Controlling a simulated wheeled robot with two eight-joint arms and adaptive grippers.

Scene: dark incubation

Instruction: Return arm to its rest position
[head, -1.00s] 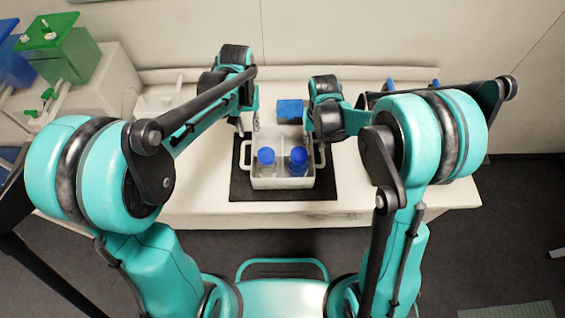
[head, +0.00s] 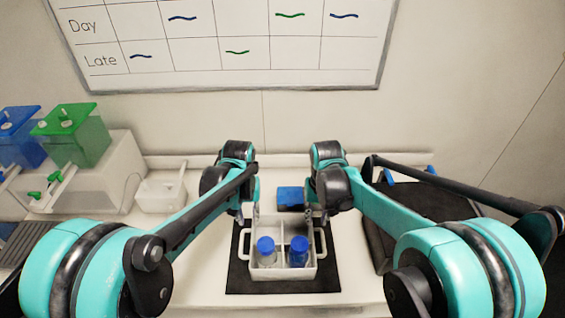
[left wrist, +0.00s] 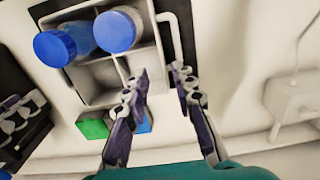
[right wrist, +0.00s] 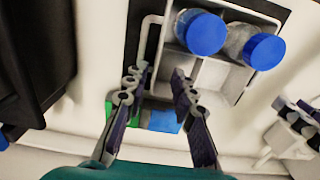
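A white caddy (head: 282,274) with a handle on each side stands upright on a dark mat (head: 240,285). Two blue-capped bottles, the left bottle (head: 266,250) and the right bottle (head: 299,250), stand in its front compartments; the back compartments look empty in the wrist views. My left gripper (head: 248,216) is by the caddy's back left corner, its fingers open and empty in the left wrist view (left wrist: 160,76). My right gripper (head: 317,216) is by the back right corner, also open and empty in the right wrist view (right wrist: 158,78). Both appear clear of the handles.
A blue box (head: 290,197) sits behind the caddy. A whiteboard (head: 230,50) hangs on the back wall.

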